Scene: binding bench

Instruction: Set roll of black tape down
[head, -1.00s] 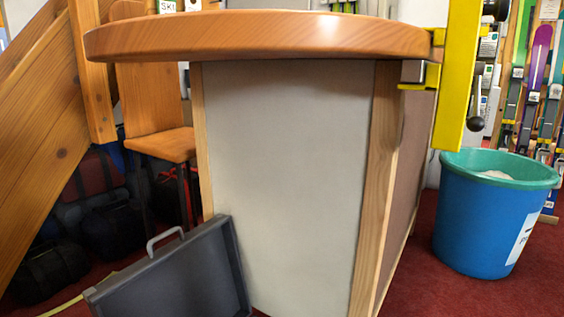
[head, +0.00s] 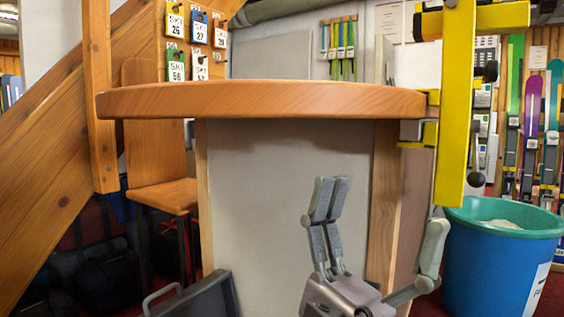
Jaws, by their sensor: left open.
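My left gripper (head: 384,208) is in the head view at the lower middle, in front of the bench's pale end panel. Its grey fingers point up and are spread wide, with nothing between them. The wooden bench top (head: 260,100) is above the fingertips in the picture and is seen almost edge-on, so its upper surface barely shows. No roll of black tape is visible. My right gripper is not in view.
A yellow clamp (head: 456,110) is fixed at the bench's right end. A blue bin (head: 495,265) stands on the floor at right. A dark case (head: 200,300) leans at the lower left. A wooden chair (head: 165,195) stands behind the bench's left side.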

